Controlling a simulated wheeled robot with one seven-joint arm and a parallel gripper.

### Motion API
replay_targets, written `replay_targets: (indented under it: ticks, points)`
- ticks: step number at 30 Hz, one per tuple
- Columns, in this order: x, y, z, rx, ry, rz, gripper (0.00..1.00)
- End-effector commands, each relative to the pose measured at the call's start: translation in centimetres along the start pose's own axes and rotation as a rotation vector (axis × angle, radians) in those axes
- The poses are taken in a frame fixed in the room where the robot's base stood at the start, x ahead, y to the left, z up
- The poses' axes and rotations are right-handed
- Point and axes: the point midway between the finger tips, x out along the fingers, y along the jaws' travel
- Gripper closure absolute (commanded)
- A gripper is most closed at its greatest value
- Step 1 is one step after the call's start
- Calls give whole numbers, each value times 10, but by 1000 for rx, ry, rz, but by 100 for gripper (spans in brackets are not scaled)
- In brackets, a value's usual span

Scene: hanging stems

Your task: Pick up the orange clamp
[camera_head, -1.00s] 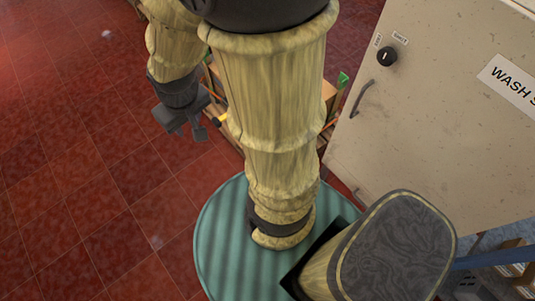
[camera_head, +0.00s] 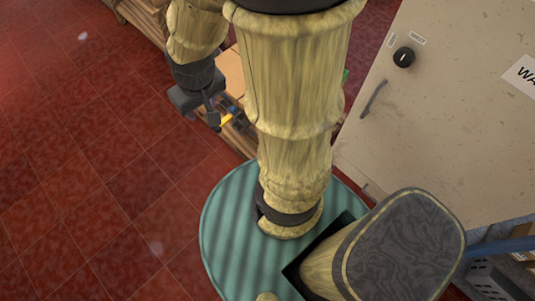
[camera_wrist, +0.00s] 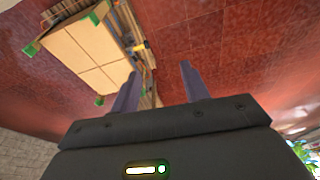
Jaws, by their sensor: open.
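I cannot make out an orange clamp for certain in either view. A small yellow-orange item (camera_head: 227,120) lies at the edge of the wooden pallet, just right of my gripper (camera_head: 201,116) in the head view. A similar small yellow item (camera_wrist: 140,46) shows beside the boxes in the wrist view, too small to identify. My gripper also shows in the wrist view (camera_wrist: 160,72), with its two fingers wide apart and nothing between them. My arm hides part of the pallet in the head view.
A pallet (camera_head: 240,142) carries cardboard boxes (camera_wrist: 88,55) with green corner pieces. A beige cabinet (camera_head: 440,130) with a dark knob and handle stands at the right. Another low wooden rack (camera_head: 138,17) is at the top. Red tiled floor (camera_head: 90,190) is clear at the left.

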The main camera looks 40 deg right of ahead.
Motion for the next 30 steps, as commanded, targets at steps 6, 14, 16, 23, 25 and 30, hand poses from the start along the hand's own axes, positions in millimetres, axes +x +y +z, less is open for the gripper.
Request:
replay_targets:
  ticks: [6,14,16,23,25,30]
  points:
    - [51,5,-1,97,-6,-11,55]
    - [151,18,-8,322,-6,-16,55]
    - [178,24,-10,386,-6,-12,55]
    - [268,45,-10,591,1,17,55]
    - [296,53,-9,652,4,32,55]
    - [364,75,-4,800,14,76,55]
